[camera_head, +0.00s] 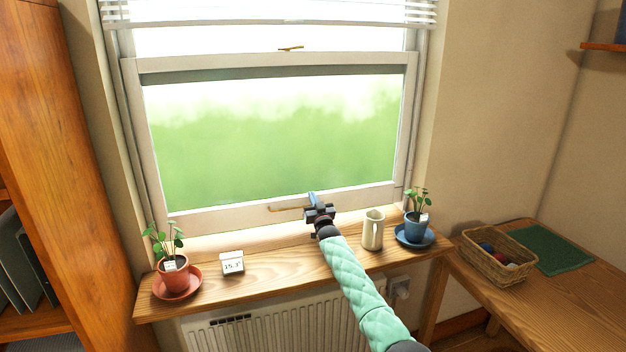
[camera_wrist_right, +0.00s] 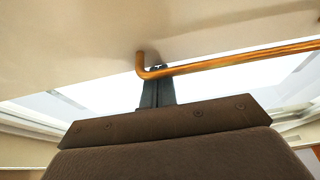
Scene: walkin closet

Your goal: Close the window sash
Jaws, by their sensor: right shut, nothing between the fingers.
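The window's lower sash (camera_head: 160,218) is a white frame around a large pane with blurred green outside. Its bottom rail stands just above a pale strip behind the sill; I cannot tell whether a gap is left under it. A brass bar handle (camera_head: 284,209) runs along the bottom rail, and it also shows in the right wrist view (camera_wrist_right: 225,63). My right gripper (camera_head: 313,197) is at the right end of the handle, fingers shut and empty. In the wrist view its fingertips (camera_wrist_right: 157,72) are close by the handle's bent end; contact is unclear. My left gripper is out of view.
The wooden sill (camera_head: 290,268) holds a potted plant on a red saucer (camera_head: 178,283), a small display (camera_head: 232,263), a cream mug (camera_head: 373,230) beside my right arm, and a blue-potted plant (camera_head: 415,228). A desk with a basket (camera_head: 490,268) stands right; a blind (camera_head: 270,12) hangs above.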

